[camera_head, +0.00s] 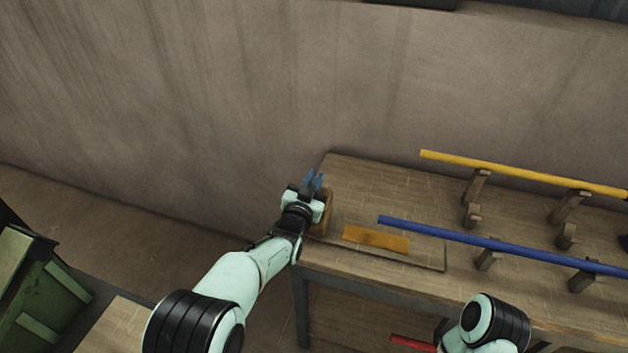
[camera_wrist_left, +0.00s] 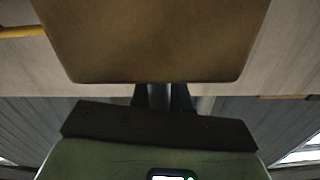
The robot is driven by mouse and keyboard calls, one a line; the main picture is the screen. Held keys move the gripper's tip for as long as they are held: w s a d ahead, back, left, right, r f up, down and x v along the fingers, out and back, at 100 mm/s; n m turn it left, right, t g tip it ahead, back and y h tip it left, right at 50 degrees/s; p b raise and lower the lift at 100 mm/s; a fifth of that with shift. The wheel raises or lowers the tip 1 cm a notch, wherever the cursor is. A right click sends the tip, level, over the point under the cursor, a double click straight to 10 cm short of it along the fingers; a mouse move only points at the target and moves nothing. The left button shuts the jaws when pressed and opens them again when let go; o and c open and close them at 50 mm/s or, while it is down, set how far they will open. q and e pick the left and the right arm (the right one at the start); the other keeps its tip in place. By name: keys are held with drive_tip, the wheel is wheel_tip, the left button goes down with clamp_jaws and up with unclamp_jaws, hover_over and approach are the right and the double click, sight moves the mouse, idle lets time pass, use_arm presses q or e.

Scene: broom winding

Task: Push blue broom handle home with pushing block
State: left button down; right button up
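The blue broom handle (camera_head: 500,245) lies level on wooden supports on the table, its left end free over the table. My left gripper (camera_head: 314,181) is at the table's left edge, left of that end and apart from it, its two blue fingertips pointing toward the wall. A brown block (camera_head: 325,212), seemingly the pushing block, is right beside the gripper. In the left wrist view the block (camera_wrist_left: 155,40) fills the top and hides the fingertips. A grey stem shows between the dark fingers; whether they grip it is unclear. My right gripper is out of view.
A yellow handle (camera_head: 510,171) lies on supports behind the blue one. A flat orange piece (camera_head: 375,238) lies on the table (camera_head: 360,185) between the block and the blue handle. A red bar (camera_head: 412,343) shows at the bottom. A green crate (camera_head: 45,295) stands at left.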

use_arm(q)
drive_tip(key=s+d+b, duration=0.1)
drive_tip(key=s+d, duration=0.2)
drive_tip(key=d, duration=0.7)
drive_tip(key=shift+s+d, duration=0.25)
drive_tip(key=shift+d, duration=0.05)
drive_tip(key=c, duration=1.1)
unclamp_jaws()
drive_tip(key=shift+s+a, duration=0.1)
drive_tip(key=b+v, duration=0.1)
drive_tip(key=v, duration=1.2)
